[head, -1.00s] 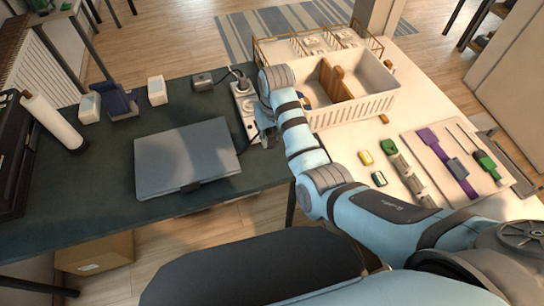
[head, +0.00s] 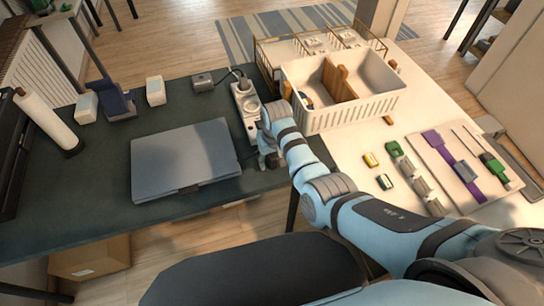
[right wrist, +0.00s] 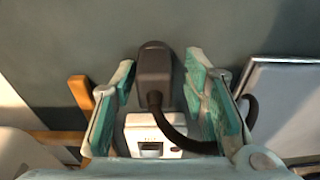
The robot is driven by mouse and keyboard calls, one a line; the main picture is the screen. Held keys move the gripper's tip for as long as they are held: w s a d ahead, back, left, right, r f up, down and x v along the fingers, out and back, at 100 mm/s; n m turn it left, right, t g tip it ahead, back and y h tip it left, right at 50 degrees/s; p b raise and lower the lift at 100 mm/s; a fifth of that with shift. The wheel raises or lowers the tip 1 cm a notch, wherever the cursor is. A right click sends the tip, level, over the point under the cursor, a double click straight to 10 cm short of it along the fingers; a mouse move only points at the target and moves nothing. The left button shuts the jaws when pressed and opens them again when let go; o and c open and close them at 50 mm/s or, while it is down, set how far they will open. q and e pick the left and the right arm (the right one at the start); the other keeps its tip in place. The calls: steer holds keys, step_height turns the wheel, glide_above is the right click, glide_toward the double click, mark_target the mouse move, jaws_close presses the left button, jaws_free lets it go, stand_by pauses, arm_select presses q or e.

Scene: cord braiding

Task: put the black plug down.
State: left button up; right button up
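The black plug (right wrist: 155,65) is between the two teal fingers of my right gripper (right wrist: 160,80) in the right wrist view. A gap shows on each side of it, so the gripper is open around it without gripping. The plug appears to lie on the dark table beyond the strip's end with the rocker switch. Its black cord curves away to the right. In the head view my right gripper (head: 268,158) is low at the near end of the white power strip (head: 241,96) and hides the plug. My left gripper is out of view.
A closed grey laptop (head: 185,160) lies just left of the gripper. A white basket (head: 350,113) stands to the right. Another dark plug (head: 243,81) sits at the strip's far end. A board with tools (head: 440,140) lies far right.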

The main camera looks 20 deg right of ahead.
mark_target(274, 160)
step_height(274, 160, up, 12)
steer(key=s+p, duration=0.1)
steer(key=p, duration=0.3)
steer(key=shift+s+d, duration=0.2)
steer(key=shift+s, duration=0.2)
